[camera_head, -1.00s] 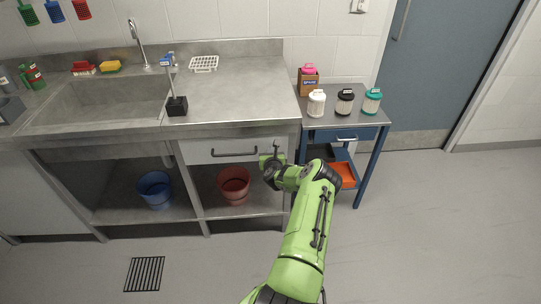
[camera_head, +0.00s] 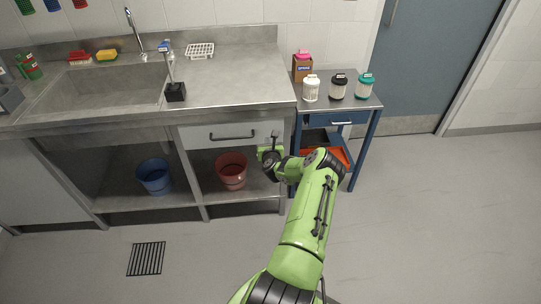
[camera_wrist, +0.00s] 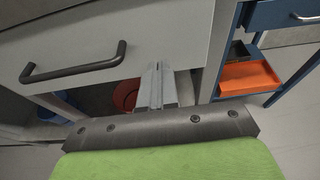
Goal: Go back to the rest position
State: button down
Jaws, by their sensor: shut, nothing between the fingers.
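My gripper (camera_wrist: 157,88) is shut and empty, its two fingers together at the middle of the wrist view. In the head view my gripper (camera_head: 272,140) is at the end of my green arm, in front of the right end of the counter's white drawer front (camera_head: 215,133). The drawer is closed. Its dark bar handle (camera_head: 232,136) is to the left of my gripper and apart from it. The handle also shows in the wrist view (camera_wrist: 75,70).
A blue trolley (camera_head: 368,103) with several lidded jars stands right of the counter, with an orange tray (camera_wrist: 248,77) on its lower shelf. A red bucket (camera_head: 231,170) and a blue bucket (camera_head: 154,176) stand under the counter. The floor at right (camera_head: 440,220) is clear.

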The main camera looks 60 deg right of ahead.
jog(key=p+v, duration=0.1)
jog(key=v, duration=0.7)
jog(key=shift+f, duration=0.25)
jog(key=shift+d, duration=0.1)
